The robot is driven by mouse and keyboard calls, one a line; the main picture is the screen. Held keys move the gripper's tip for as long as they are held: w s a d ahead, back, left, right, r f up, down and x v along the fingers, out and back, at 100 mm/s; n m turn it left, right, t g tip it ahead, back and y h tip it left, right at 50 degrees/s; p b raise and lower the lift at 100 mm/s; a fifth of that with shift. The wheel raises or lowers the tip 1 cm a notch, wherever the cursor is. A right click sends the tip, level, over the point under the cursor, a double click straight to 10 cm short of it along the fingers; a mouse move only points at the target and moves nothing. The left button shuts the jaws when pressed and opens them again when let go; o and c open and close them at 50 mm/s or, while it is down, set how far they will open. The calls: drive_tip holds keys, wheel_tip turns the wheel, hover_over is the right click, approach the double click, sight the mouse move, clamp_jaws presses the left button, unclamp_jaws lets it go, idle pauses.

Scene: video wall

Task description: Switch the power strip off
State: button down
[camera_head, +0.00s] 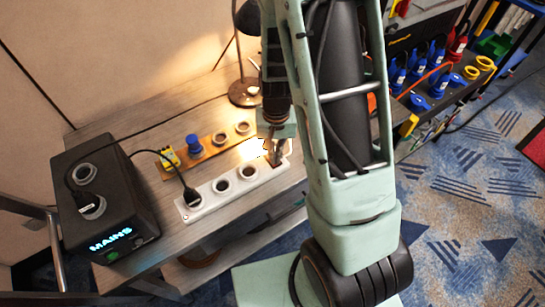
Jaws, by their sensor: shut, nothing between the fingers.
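A white power strip (211,204) lies on the grey wooden table, running up to the right. A black plug (190,197) sits at its left end, with empty round sockets beside it. My gripper (279,158) is shut and empty at the strip's right end, pointing down. Whether it touches the strip cannot be told. The strip's switch is not clearly visible; my gripper and arm cover that end.
A black box (130,220) lettered MAINS stands at the table's left, cabled to the strip. Behind the strip lies an orange board (215,150) with a blue plug (194,145). A lit lamp (243,91) stands behind. A rack with blue, red and yellow connectors (440,80) is at right.

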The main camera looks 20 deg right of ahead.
drive_tip(key=shift+r+p, duration=2.75)
drive_tip(key=shift+r, duration=0.7)
